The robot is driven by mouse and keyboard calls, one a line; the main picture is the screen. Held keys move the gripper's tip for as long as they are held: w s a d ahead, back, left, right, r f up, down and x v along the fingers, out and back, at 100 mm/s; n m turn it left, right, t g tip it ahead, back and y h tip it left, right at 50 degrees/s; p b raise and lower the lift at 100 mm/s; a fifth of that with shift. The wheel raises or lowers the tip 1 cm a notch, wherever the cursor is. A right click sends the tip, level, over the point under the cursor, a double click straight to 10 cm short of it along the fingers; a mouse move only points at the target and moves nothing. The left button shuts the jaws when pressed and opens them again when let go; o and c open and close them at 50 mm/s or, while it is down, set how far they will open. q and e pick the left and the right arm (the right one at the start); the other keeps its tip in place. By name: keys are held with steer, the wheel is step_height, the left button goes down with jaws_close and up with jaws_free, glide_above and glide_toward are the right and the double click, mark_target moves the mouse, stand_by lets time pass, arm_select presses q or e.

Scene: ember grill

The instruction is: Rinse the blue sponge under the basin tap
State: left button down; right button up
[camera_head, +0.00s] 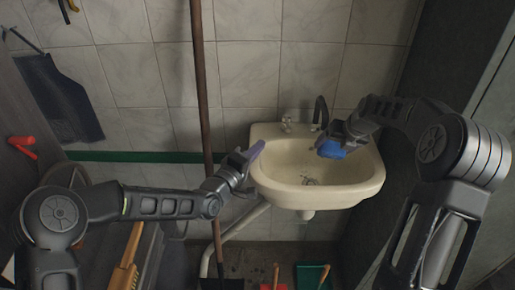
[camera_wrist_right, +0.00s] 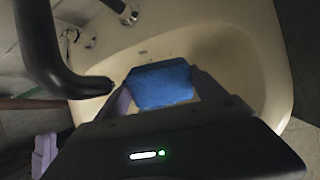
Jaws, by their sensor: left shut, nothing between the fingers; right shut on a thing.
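The blue sponge (camera_head: 331,149) is held by my right gripper (camera_head: 330,140) over the back right part of the cream basin (camera_head: 270,170). In the right wrist view the sponge (camera_wrist_right: 160,85) sits between the two pale purple fingers, with the basin (camera_wrist_right: 215,35) beneath it. The dark curved tap (camera_head: 320,113) rises at the basin's back, just left of the right gripper. In the right wrist view the tap spout (camera_wrist_right: 75,82) ends close to the left of the sponge. No water shows. My left gripper (camera_head: 256,150) is shut and empty at the basin's left rim.
A tap handle (camera_head: 287,124) stands on the basin's back ledge. A long wooden pole (camera_head: 201,90) stands left of the basin. A dark cloth (camera_head: 60,98) hangs at the left, above a red-handled item (camera_head: 22,145). Green and red dustpans (camera_head: 312,276) lie below.

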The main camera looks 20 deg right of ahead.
arm_select(q)
steer(key=shift+f+b, duration=0.4)
steer(key=shift+f, duration=0.05)
arm_select(e)
steer(key=s+d, duration=0.5)
steer(key=shift+s+d, duration=0.2)
steer(key=shift+s, duration=0.1)
arm_select(q)
steer(key=shift+r, duration=0.1)
arm_select(e)
steer(key=shift+r, duration=0.1)
stand_by(1.1)
arm_select(q)
step_height(320, 180, up, 2)
steer(key=shift+r+p, duration=0.15)
steer(key=shift+p, duration=1.1)
steer(key=shift+r, duration=0.2)
arm_select(e)
steer(key=s+d+r, duration=0.3)
steer(key=r, duration=0.1)
steer(key=shift+s+d, duration=0.25)
steer(key=shift+s, duration=0.1)
steer(key=shift+f, duration=0.1)
